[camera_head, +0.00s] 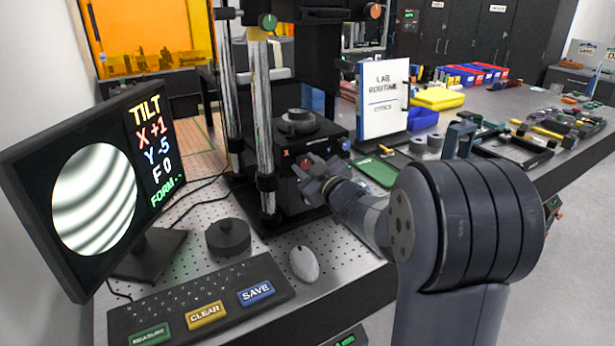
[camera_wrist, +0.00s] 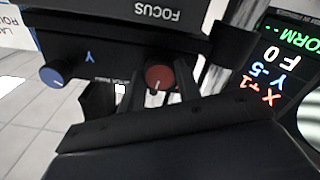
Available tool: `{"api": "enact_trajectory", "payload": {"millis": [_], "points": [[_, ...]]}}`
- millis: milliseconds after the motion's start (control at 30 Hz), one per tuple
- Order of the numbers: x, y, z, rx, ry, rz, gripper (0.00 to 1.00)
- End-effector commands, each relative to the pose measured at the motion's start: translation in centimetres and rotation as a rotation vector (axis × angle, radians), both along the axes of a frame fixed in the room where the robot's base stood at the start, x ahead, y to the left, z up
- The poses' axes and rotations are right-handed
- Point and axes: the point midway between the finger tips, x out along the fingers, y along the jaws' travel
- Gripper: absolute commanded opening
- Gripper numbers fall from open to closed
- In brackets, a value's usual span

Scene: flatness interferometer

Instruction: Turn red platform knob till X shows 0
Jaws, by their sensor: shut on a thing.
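The red platform knob (camera_wrist: 157,79) is on the front of the black instrument, with a pale mark on its face. In the head view it (camera_head: 303,163) is mostly hidden by my gripper (camera_head: 314,175). My gripper is shut on the red knob, its fingers on either side of it. The monitor (camera_head: 40,165) reads TILT, X +1 in red, Y -5 in blue, F 0 and FORM in green. Its round picture shows curved dark fringes. The same readings show upside down in the wrist view (camera_wrist: 270,85).
A blue knob (camera_wrist: 54,76) marked Y sits beside the red one. A keyboard (camera_head: 200,300) with MEASURE, CLEAR and SAVE keys, a mouse (camera_head: 304,264) and a dark round part (camera_head: 228,240) lie on the perforated table. A lab routine board (camera_head: 384,100) stands right of the instrument.

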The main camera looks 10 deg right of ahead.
Motion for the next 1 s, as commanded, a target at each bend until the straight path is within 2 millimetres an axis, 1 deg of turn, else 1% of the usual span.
{"api": "enact_trajectory", "payload": {"millis": [33, 200, 400, 900, 933, 1000], "points": [[0.0, 0.01, -0.39, -0.029, -0.01, 0.0, 0.09], [-0.03, 0.02, -0.28, -0.113, -0.036, -0.001, 0.09], [-0.01, 0.03, -0.16, -0.17, -0.054, 0.0, 0.09], [-0.01, 0.03, -0.06, -0.188, -0.059, 0.0, 0.09], [-0.01, 0.03, -0.06, -0.188, -0.059, 0.0, 0.34], [-0.01, 0.02, -0.06, -0.188, -0.059, 0.0, 0.4]]}}
